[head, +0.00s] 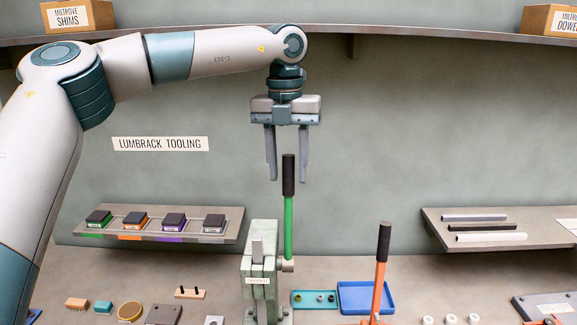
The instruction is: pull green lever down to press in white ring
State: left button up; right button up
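The green lever (288,228) stands nearly upright with a black grip (288,175) on top. It joins the right side of a pale green fly press (260,275). My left gripper (288,180) points down from above, its fingers open. In the picture the top of the black grip shows between the fingertips; I cannot tell whether they touch it or how they compare in depth. Several small white rings (451,319) stand on the bench at the lower right. I cannot make out a ring in the press. My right gripper is out of view.
An orange lever (379,285) with a black grip rises right of the press. Left and right wall shelves (160,222) (480,220) hold blocks and rods.

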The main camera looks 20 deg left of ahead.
pick_arm(q)
jog(key=shift+f, duration=0.75)
grip_shut()
